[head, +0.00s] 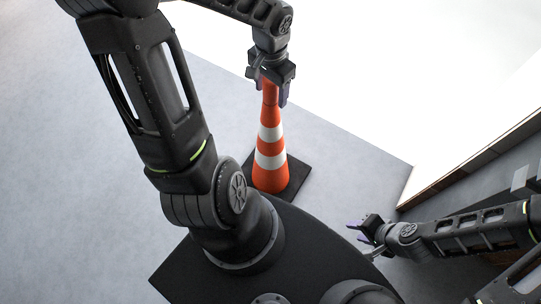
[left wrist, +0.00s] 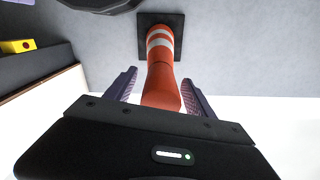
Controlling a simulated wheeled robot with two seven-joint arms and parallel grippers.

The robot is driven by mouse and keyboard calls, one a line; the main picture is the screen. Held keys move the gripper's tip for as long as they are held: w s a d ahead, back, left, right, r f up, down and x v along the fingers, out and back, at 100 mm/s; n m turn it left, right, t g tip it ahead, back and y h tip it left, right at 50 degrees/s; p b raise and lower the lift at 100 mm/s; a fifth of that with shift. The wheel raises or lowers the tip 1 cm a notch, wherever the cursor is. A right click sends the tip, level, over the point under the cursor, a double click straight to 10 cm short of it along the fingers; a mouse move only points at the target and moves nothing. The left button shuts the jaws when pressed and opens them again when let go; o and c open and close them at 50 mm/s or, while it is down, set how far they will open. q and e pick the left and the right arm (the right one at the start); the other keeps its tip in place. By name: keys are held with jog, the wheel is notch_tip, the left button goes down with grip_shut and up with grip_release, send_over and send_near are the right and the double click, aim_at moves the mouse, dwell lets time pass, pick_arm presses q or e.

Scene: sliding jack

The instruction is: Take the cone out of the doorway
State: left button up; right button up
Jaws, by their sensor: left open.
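An orange traffic cone (head: 270,150) with white bands stands upright on a black square base in the head view. My left gripper (head: 270,92) is at the top of the cone, with its fingers on either side of the tip. In the left wrist view the cone (left wrist: 160,72) runs between the two open fingers of my left gripper (left wrist: 160,95), with a gap at each side. The very tip is hidden behind the gripper body. My right gripper (head: 362,228) is low at the right, away from the cone; its fingers look spread apart with nothing between them.
A bright white opening lies beyond the cone, with a wall edge (head: 470,155) at the right. Grey floor (head: 80,200) left of the cone is clear.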

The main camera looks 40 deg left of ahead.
dwell(0.3)
pick_arm(q)
grip_shut()
dwell(0.6)
